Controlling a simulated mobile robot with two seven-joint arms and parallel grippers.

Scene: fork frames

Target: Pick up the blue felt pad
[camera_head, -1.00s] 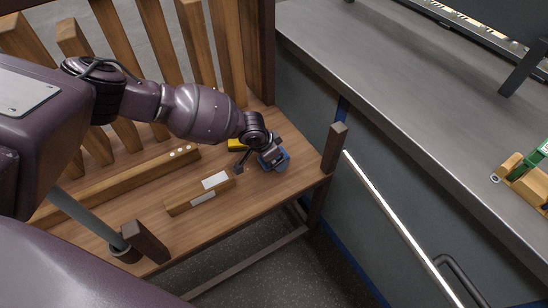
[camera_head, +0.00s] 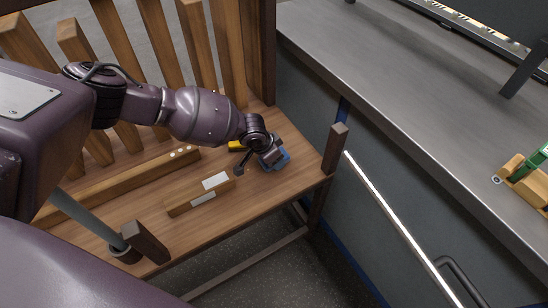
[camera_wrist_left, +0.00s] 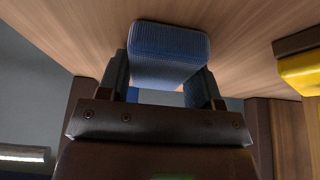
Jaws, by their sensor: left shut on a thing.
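The blue felt pad (camera_head: 281,161) is at the right end of the wooden bench seat, partly hidden by my left gripper (camera_head: 262,166) in the head view. In the left wrist view the pad (camera_wrist_left: 169,52) is a rounded blue block with a ribbed face. My left gripper (camera_wrist_left: 165,85) has one finger on each side of the pad's near part and is shut on it. Whether the pad still touches the bench cannot be told. My right gripper is not in view.
A yellow thing (camera_head: 236,146) lies behind my gripper and shows in the wrist view (camera_wrist_left: 301,70). A bench post (camera_head: 334,149) stands just right of the pad. A grey counter (camera_head: 400,90) is beyond.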

